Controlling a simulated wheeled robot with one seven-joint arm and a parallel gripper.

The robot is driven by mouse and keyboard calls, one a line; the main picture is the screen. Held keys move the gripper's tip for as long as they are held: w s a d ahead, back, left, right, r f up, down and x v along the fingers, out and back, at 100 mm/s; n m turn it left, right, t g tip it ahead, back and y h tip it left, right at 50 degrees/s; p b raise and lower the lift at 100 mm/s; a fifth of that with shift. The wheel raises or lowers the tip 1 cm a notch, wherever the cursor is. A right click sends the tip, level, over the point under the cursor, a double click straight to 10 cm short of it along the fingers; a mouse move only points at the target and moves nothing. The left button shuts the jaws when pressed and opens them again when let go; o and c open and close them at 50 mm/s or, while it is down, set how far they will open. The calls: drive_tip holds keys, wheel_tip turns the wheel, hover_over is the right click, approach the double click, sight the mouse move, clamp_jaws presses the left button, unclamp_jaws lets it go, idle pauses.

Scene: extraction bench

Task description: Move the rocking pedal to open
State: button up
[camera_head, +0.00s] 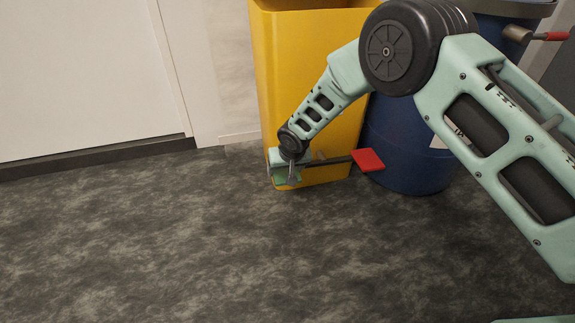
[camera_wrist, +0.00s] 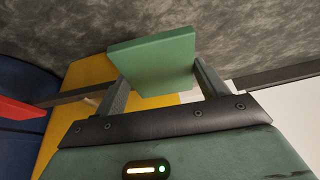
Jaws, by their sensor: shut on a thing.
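The rocking pedal is a dark bar (camera_head: 333,160) low at the front of a yellow bin (camera_head: 300,80). Its red pad (camera_head: 368,159) is on the right end and also shows at the left edge of the wrist view (camera_wrist: 20,108). Its green pad (camera_head: 288,181) is on the left end, mostly covered by my gripper (camera_head: 291,172) in the head view. In the wrist view the green pad (camera_wrist: 152,60) sits between the two fingers of my gripper (camera_wrist: 160,75), which is shut on it. The bar's middle is partly hidden.
A blue drum (camera_head: 405,150) stands right of the yellow bin, with a red-tipped handle (camera_head: 550,36) near its top. A white wall panel with a dark skirting (camera_head: 95,157) is at the left. The grey mottled floor (camera_head: 190,245) in front is clear.

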sight(284, 175)
drive_tip(key=f, duration=0.3)
drive_tip(key=shift+s+a+f, duration=0.1)
drive_tip(key=shift+s+a, duration=0.05)
drive_tip(key=shift+a, duration=0.05)
drive_tip(key=shift+a+f, duration=0.2)
drive_tip(key=shift+f, duration=0.1)
drive_tip(key=o, duration=1.4)
drive_tip(key=shift+r, duration=0.1)
drive_tip(key=shift+d+r+p, duration=0.1)
drive_tip(key=shift+r+p, duration=0.2)
drive_tip(key=shift+p, duration=0.15)
drive_tip(key=p+v, duration=0.8)
drive_tip(key=v, duration=0.8)
drive_tip(key=shift+s+d+r+p, duration=0.1)
drive_tip(key=shift+s+r+p, duration=0.2)
drive_tip(key=shift+p, duration=0.1)
drive_tip(key=shift+w, duration=0.1)
